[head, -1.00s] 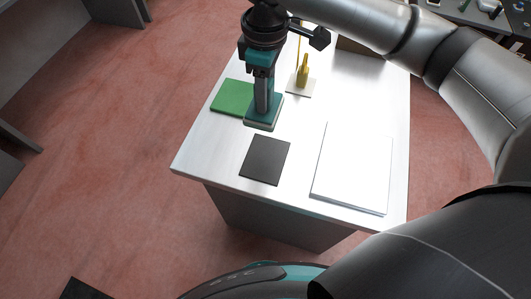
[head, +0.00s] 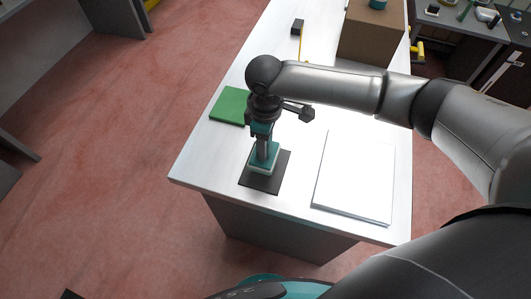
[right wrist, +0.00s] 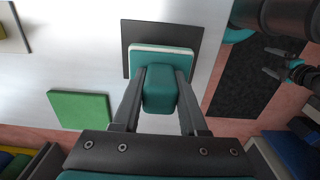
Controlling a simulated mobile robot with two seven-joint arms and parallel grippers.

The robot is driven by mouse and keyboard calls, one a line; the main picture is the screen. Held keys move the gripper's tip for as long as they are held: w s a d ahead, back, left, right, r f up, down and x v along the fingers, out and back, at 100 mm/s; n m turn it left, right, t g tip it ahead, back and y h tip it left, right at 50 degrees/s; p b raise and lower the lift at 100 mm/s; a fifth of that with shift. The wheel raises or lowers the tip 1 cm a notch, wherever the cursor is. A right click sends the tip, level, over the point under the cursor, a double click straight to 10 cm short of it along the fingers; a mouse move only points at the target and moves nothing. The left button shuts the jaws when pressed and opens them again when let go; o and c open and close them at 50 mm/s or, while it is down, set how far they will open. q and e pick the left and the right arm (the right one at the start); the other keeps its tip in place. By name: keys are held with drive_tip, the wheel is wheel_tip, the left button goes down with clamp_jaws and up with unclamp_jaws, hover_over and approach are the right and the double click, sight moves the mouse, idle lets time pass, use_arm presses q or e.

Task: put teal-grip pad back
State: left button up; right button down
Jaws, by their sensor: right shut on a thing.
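The teal-grip pad (head: 262,160) is a teal block with a pale underside and a teal grip on top. My right gripper (head: 264,146) is shut on that grip from above. In the right wrist view, its fingers (right wrist: 160,95) sit on both sides of the grip, and the pad (right wrist: 163,58) shows beyond. The pad is over the dark square mat (head: 262,184), which sticks out around it. I cannot tell whether it touches the mat. My left gripper (right wrist: 277,63) shows at the right of the right wrist view, its fingers apart and empty.
A green square (head: 230,104) lies to the left on the white table (head: 208,150). A white slab (head: 355,180) lies to the right. A brown box (head: 370,40) stands at the back. The table's front and left edges are near the mat.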

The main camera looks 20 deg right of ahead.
drive_tip(key=shift+f+p, duration=0.3)
drive_tip(key=shift+f, duration=1.65)
drive_tip(key=shift+c, duration=2.2)
unclamp_jaws()
drive_tip(key=shift+f, duration=0.1)
drive_tip(key=shift+f+b, duration=0.15)
drive_tip(key=shift+b, duration=0.45)
drive_tip(key=r+p, duration=0.1)
drive_tip(key=r, duration=1.4)
drive_tip(key=shift+a+r+p, duration=0.2)
drive_tip(key=shift+p, duration=0.2)
